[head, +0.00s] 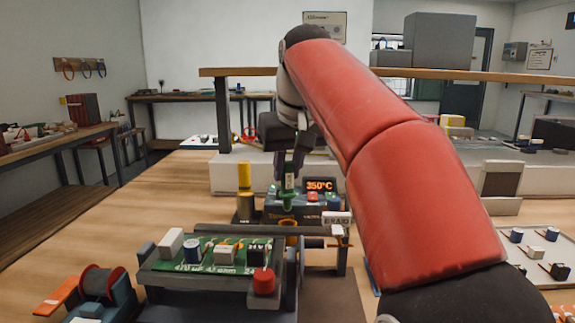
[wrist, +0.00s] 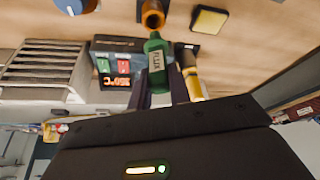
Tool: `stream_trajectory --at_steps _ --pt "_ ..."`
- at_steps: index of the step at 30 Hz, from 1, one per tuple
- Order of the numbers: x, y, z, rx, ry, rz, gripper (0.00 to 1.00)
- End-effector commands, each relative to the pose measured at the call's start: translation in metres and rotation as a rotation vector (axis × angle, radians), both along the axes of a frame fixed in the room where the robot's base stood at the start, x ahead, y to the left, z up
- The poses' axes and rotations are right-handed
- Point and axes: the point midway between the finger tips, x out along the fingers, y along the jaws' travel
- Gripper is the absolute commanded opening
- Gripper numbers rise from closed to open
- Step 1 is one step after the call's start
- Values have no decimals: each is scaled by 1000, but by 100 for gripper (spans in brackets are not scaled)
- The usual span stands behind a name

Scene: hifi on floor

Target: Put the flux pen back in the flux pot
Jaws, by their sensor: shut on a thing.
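The flux pen (wrist: 157,66) is green with a white label reading FLUX; it also shows in the head view (head: 288,181). My gripper (wrist: 160,96) is shut on it, and the pen hangs upright, tip down, in the head view (head: 289,170). An orange open-topped pot (wrist: 153,14), which looks like the flux pot, lies just beyond the pen's tip in the wrist view. In the head view the pot (head: 288,228) shows below the pen, partly hidden by the board holder. I cannot tell the exact gap between tip and pot.
A soldering station (head: 318,203) reading 350°C stands close behind and right of the pen. A yellow-topped tool (head: 244,176) stands upright to its left. A yellow pad (wrist: 208,20) lies beside the pot. A circuit board (head: 225,254) in a holder is in front.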

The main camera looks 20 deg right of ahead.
Motion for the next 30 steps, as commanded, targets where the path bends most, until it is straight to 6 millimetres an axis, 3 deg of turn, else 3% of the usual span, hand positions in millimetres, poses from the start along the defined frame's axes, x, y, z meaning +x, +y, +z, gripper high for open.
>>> stream_trajectory --at_steps 21,30 --pt "0 0 -49 0 0 0 1" --pt "0 0 -54 0 -1 0 1"
